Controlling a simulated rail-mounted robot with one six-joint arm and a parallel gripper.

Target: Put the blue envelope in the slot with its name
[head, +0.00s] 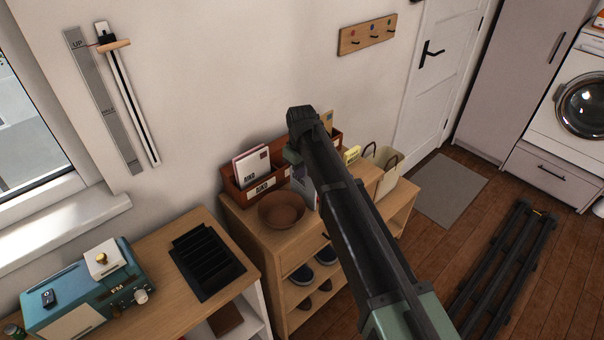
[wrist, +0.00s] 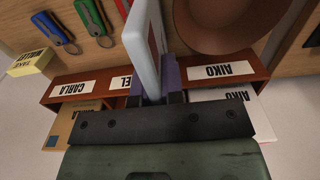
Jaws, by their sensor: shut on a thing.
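My gripper (wrist: 155,80) is shut on a pale blue envelope (wrist: 146,40), which stands on edge between the fingers in the wrist view. Part of the envelope (head: 304,188) also shows in the head view beside my arm, in front of the rack. The reddish-brown letter rack (head: 234,188) stands against the wall. In the wrist view, upside down, its labels read AIKO (wrist: 222,70), CARLA (wrist: 75,88) and a partly hidden one ending in "EL" (wrist: 121,83). The envelope is in front of the partly hidden label's section; whether any of it is inside a slot cannot be told.
White envelopes (head: 251,165) fill the AIKO slot, and a tan envelope (wrist: 70,125) is in the CARLA slot. A brown bowl (head: 281,210) stands close before the rack. Key fobs (wrist: 48,27) and a yellow block (wrist: 32,62) lie on the cabinet top. A bag (head: 386,170) is farther right.

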